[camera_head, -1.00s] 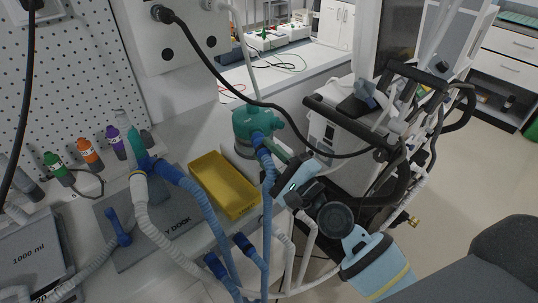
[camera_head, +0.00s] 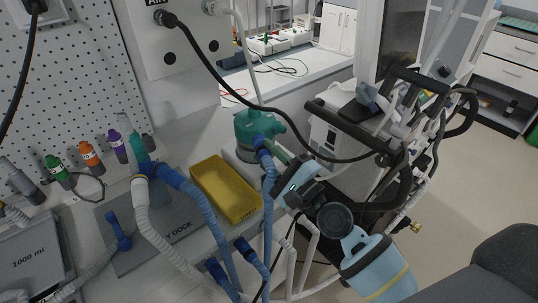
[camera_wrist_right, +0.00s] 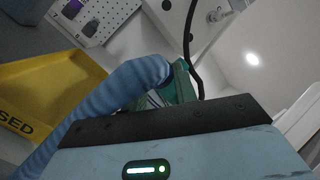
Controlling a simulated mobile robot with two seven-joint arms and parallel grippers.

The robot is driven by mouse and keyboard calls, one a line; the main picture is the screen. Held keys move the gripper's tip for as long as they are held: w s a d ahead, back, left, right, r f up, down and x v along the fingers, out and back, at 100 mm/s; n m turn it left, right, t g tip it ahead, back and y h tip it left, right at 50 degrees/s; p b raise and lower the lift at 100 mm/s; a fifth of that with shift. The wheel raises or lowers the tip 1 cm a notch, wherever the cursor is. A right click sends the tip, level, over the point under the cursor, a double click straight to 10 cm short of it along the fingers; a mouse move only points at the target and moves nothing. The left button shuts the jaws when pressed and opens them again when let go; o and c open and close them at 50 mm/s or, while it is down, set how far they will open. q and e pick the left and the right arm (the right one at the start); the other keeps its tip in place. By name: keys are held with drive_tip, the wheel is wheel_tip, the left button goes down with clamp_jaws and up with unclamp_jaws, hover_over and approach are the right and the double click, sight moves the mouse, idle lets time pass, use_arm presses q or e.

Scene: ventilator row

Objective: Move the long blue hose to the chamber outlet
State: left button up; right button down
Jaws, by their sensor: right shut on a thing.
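The teal humidifier chamber (camera_head: 252,128) stands on a pale base at the middle of the head view. A long blue corrugated hose (camera_head: 268,182) hangs down from a dark blue end close beside the chamber. My right gripper (camera_head: 272,153) is shut on the hose near this upper end. In the right wrist view, the blue hose (camera_wrist_right: 115,90) arches up from the lower left to a green part behind the gripper's dark edge. I cannot tell whether the hose end is seated on the outlet. My left gripper is not in view.
A yellow tray (camera_head: 226,188) lies left of the chamber. A cart with black handles (camera_head: 350,112) stands close to my right arm. A black cable crosses above.

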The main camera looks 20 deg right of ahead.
idle(0.3)
drive_tip(key=c, duration=1)
unclamp_jaws()
drive_tip(key=shift+s+f, duration=0.1)
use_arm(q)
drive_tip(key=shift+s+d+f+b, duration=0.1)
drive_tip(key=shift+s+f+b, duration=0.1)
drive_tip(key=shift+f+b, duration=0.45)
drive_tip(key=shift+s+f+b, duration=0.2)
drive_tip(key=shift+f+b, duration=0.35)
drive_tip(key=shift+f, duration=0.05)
use_arm(e)
drive_tip(key=v, duration=0.7)
drive_tip(key=shift+s+d, duration=0.15)
drive_tip(key=shift+s, duration=0.1)
